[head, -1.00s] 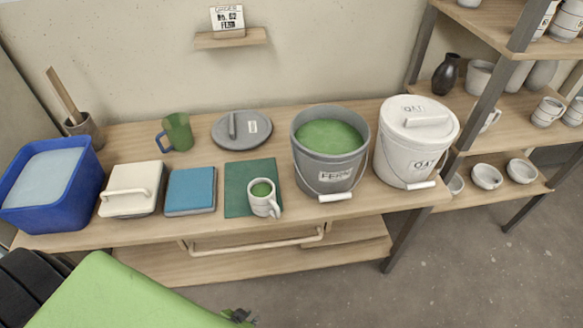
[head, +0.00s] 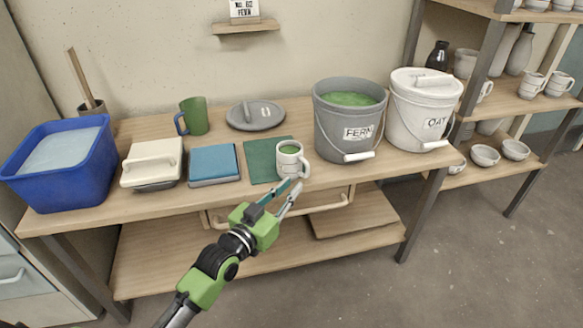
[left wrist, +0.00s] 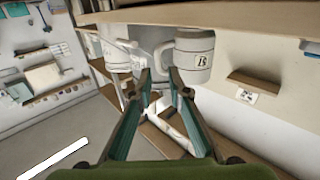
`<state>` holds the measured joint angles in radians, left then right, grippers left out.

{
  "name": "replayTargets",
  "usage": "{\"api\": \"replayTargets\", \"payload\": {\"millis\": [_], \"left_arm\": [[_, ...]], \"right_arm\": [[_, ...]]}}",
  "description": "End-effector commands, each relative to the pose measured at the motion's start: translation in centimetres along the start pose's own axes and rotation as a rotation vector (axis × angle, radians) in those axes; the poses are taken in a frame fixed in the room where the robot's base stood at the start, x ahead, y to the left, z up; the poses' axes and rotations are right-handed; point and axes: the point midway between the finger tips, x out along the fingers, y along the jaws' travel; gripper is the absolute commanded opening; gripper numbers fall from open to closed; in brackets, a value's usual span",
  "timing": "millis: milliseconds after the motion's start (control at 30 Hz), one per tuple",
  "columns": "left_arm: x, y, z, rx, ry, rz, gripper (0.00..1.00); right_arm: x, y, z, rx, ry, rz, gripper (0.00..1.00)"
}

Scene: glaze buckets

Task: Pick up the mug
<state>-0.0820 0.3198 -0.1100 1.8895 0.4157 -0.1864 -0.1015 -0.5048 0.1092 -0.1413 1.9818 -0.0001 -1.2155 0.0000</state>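The white mug (head: 289,164) holds green glaze and stands upright on the dark green mat (head: 258,168), its handle toward the right. My left gripper (head: 295,184) is open and empty, its fingers pointing up at the mug from the front of the table. In the left wrist view the picture is turned over; a mug marked "B" (left wrist: 197,58) shows just beyond the open fingertips (left wrist: 160,72), its handle near them. I cannot tell whether a fingertip touches the mug. My right gripper is out of view.
The grey FERN bucket (head: 338,128) stands close to the right of the mug, with the white OAT bucket (head: 418,120) beyond it. Left are a blue tile (head: 213,163), a white block with a handle (head: 152,165) and a blue tub (head: 62,180). A green mug (head: 195,117) stands behind.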

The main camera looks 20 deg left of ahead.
Motion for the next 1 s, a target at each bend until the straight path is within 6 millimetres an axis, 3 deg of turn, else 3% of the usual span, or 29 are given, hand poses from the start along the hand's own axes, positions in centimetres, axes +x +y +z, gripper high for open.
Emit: {"api": "replayTargets", "payload": {"millis": [100,367,667,967,1000], "left_arm": [[2.1,0.0,0.0,-0.002,0.002,0.000,0.17],[4.2,0.1,0.1,-0.001,0.000,0.000,0.17],[8.3,0.3,0.1,-0.001,0.000,-0.001,0.17],[8.9,0.3,0.0,0.000,-0.002,-0.001,0.17],[8.9,0.3,0.0,0.000,-0.002,-0.001,0.12]], "right_arm": [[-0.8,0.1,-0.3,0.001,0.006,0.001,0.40],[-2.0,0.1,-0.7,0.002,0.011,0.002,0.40],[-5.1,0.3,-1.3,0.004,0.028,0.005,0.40],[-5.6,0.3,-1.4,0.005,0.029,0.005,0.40],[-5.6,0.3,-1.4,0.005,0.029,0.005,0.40]]}}
